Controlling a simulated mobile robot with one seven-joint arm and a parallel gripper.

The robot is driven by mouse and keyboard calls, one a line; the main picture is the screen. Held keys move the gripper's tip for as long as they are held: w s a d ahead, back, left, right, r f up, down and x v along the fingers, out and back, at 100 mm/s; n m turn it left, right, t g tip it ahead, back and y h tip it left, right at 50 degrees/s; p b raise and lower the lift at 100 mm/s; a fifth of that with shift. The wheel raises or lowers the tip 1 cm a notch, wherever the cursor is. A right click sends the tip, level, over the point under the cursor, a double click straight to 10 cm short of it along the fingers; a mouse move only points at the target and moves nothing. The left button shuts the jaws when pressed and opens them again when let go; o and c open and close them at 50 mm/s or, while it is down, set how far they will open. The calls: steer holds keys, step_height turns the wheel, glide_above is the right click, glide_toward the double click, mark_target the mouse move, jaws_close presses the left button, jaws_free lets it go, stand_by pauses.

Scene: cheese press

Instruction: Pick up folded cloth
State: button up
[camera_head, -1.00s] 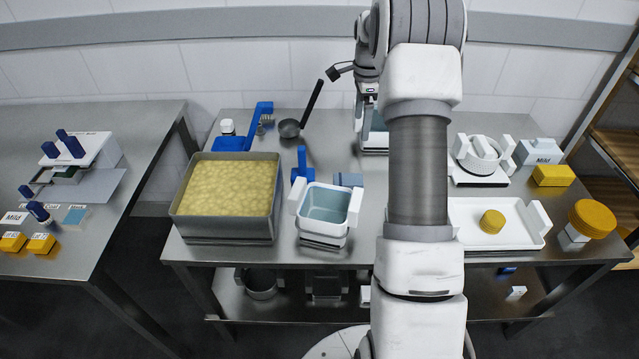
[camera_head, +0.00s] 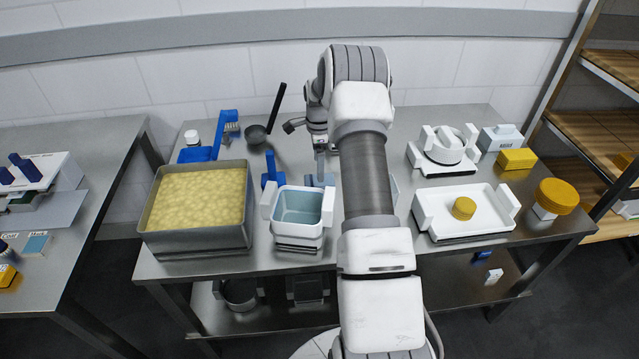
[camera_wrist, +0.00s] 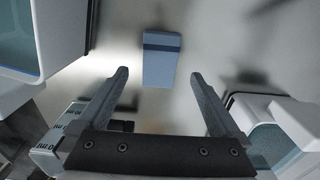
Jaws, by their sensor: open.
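The folded cloth is a small blue-grey rectangle with a darker band. In the wrist view the folded cloth (camera_wrist: 161,68) lies flat on the steel table, ahead of and roughly centred between my fingertips. In the head view the cloth (camera_head: 312,181) is partly hidden behind my gripper. My gripper (camera_wrist: 158,78) is open and empty, with its two fingers apart and bare table around the cloth. In the head view my gripper (camera_head: 320,170) points down above the cloth's place, behind the white tub.
A white tub with a pale blue inside (camera_head: 298,207) stands close in front of the cloth. A blue upright tool (camera_head: 269,172) is left of it, beside a steel vat of yellow curd (camera_head: 150,243). A white tray (camera_head: 480,226) with a yellow cheese is at right.

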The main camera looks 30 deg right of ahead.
steer(key=shift+d+f, duration=0.1)
steer(key=shift+f, duration=2.7)
steer(key=c, duration=1.4)
